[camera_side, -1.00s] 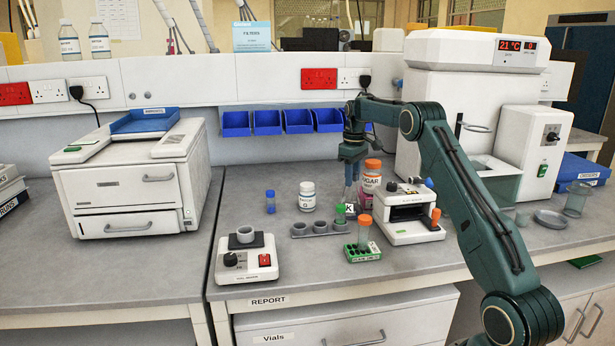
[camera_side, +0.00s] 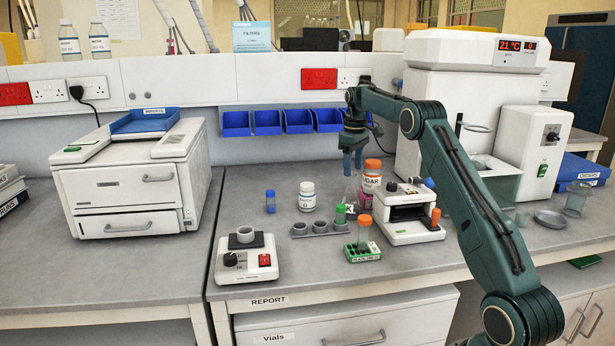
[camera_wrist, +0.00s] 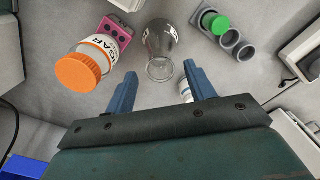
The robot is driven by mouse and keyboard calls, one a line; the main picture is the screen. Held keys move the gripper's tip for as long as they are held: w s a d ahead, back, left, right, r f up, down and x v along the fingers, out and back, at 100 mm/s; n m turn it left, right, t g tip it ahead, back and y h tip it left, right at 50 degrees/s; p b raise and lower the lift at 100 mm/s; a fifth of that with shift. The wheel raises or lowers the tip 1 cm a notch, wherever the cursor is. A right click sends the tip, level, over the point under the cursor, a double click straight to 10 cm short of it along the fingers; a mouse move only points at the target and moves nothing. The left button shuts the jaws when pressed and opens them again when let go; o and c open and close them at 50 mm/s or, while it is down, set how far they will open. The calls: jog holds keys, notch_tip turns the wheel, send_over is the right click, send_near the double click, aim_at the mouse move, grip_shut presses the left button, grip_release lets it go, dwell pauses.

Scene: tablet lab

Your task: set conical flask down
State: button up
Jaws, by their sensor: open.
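The conical flask (camera_wrist: 161,42) is clear glass and stands on the grey bench in the wrist view, its round mouth towards me. In the side view the flask (camera_side: 350,190) is faint, just left of the orange-capped agar bottle and partly behind the green-capped vial. My gripper (camera_side: 353,164) is above the flask there, pointing down. In the wrist view my gripper (camera_wrist: 162,80) has its two blue fingers wide apart with nothing between them. The flask's mouth lies just beyond the fingertips.
The agar bottle (camera_wrist: 85,68) and a pink block (camera_wrist: 118,22) stand close on one side of the flask. A grey rack (camera_wrist: 238,45) with a green-capped vial (camera_wrist: 215,22) is on the other. The white instrument (camera_side: 405,230) stands right.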

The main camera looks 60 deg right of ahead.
notch_tip(320, 180, up, 8)
jog(key=shift+r, duration=0.15)
dwell(0.7)
dwell(0.6)
jog(key=shift+a+r, duration=0.1)
jog(key=shift+r, duration=0.05)
